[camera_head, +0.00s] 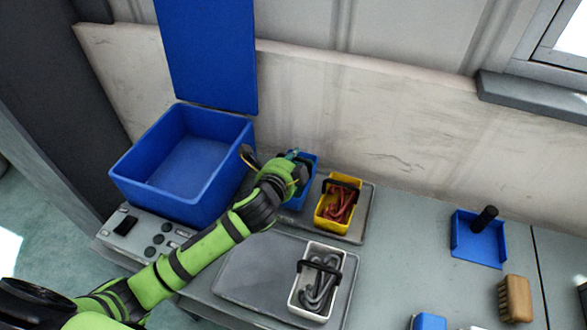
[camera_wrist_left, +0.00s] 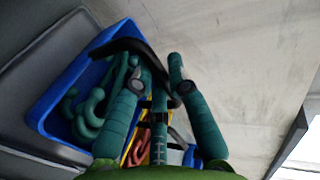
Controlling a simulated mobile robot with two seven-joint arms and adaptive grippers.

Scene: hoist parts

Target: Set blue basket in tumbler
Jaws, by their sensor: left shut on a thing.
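The blue basket (camera_head: 312,172) is at the back of the bench, partly hidden by my left gripper (camera_head: 296,163). In the left wrist view the blue basket (camera_wrist_left: 42,108) holds green hook-like parts (camera_wrist_left: 88,112) and has a dark handle (camera_wrist_left: 112,46). My left gripper (camera_wrist_left: 165,68) is shut on that handle. Whether the basket is clear of the surface below, I cannot tell. The tumbler appears to be the big blue open-topped box (camera_head: 133,183) left of the gripper. Its blue lid (camera_head: 208,50) stands up and its inside looks empty. My right gripper is not in view.
A yellow basket (camera_head: 325,222) with red parts stands close right of the blue one on a grey tray (camera_head: 358,215). A white basket (camera_head: 296,300) with grey parts stands on a nearer tray (camera_head: 250,270). A control panel (camera_head: 130,240) fronts the tumbler. A blue holder (camera_head: 470,250) and a brush (camera_head: 515,298) are right.

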